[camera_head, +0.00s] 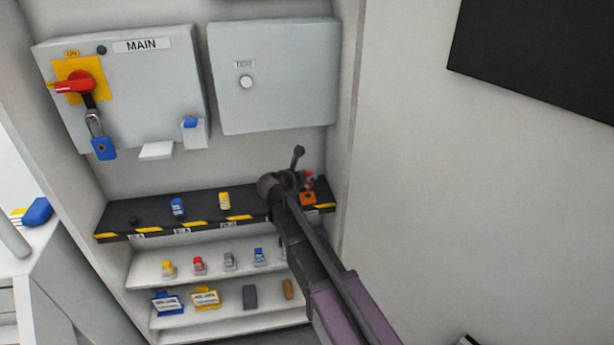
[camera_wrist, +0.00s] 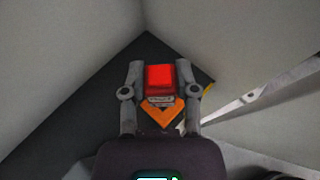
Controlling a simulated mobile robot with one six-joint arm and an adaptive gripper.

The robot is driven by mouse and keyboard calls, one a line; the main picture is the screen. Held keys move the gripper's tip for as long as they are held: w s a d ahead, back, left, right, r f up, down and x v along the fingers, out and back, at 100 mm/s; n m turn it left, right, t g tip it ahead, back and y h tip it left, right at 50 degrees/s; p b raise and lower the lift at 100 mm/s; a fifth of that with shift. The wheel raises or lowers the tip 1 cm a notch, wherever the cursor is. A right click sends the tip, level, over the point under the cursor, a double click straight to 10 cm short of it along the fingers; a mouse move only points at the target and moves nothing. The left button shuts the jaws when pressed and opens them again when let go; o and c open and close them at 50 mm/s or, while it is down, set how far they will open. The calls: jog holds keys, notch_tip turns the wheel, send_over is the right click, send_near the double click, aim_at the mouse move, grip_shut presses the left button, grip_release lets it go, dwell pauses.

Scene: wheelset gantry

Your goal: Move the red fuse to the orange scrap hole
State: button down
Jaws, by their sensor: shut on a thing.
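The red fuse (camera_wrist: 160,78) is between the two fingers of my gripper (camera_wrist: 156,80) in the wrist view, and the fingers are shut on it. In the head view the red fuse (camera_head: 308,180) shows at the right end of the black shelf, partly hidden by my gripper (camera_head: 302,178). The orange scrap hole piece (camera_head: 308,198) lies at that same end, just below the fuse in the picture. In the wrist view the orange piece (camera_wrist: 161,115) shows just below the fuse, between the fingers. Its opening is mostly hidden, and I cannot tell whether the fuse touches it.
The black shelf (camera_head: 150,217) holds a blue fuse (camera_head: 177,207) and a yellow fuse (camera_head: 224,201). Lower white shelves hold several more fuses and tags. Walls close in at the shelf's right end (camera_head: 347,130). A MAIN box (camera_head: 140,75) with a padlock (camera_head: 103,148) hangs above.

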aim_at(308, 184)
jog(key=shift+f+b, duration=0.35)
jog(key=shift+f, duration=0.2)
jog(key=shift+f+b, duration=1.35)
dwell(1.9)
jog(key=shift+c, duration=1.5)
grip_release()
jog(key=shift+r, duration=0.2)
notch_tip(308, 184, up, 8)
jog(key=p, duration=0.8)
jog(key=shift+p, duration=0.3)
jog(key=shift+s, duration=0.1)
